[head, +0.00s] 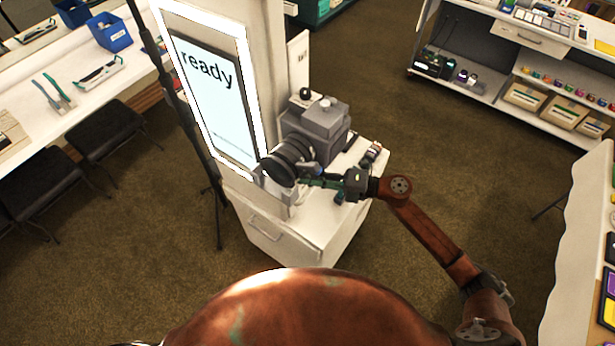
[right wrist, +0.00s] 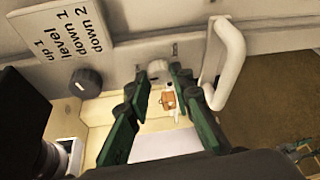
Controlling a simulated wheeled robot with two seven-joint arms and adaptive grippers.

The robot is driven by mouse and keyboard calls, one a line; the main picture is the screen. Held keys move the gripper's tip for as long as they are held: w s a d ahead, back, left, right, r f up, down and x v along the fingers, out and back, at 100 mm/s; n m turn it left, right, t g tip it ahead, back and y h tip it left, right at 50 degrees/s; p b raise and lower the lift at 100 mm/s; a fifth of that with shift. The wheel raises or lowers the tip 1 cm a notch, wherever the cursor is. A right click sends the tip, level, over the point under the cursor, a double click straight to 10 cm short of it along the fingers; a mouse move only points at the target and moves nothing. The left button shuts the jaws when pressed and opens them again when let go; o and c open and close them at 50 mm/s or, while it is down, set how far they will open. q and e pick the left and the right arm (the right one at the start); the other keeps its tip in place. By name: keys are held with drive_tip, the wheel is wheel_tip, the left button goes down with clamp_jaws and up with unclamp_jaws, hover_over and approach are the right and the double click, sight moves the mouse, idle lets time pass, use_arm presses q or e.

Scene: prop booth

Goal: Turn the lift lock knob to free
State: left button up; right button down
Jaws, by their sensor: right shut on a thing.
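My right gripper (head: 312,181) reaches in from the right in the head view, beside the dark camera lens on the white cabinet. In the right wrist view its green fingers (right wrist: 158,76) stand on either side of a small light grey knob (right wrist: 157,68) on the panel, and they are shut on it. This looks like the lift lock knob; its pointer and any free mark are too small to read. A dark round knob (right wrist: 86,83) sits to its left, below a label plate (right wrist: 62,38) reading up 1, level, down 1, down 2. My left gripper is not in view.
A white handle (right wrist: 228,62) stands out just right of the grey knob. A grey camera (head: 318,122) stands on the white cabinet (head: 300,228), next to a lit screen (head: 212,95) reading "ready". Carpeted floor (head: 405,130) is clear to the right.

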drive_tip(key=shift+f, duration=0.1)
drive_tip(key=c, duration=1.7)
unclamp_jaws()
drive_tip(key=v, duration=1.2)
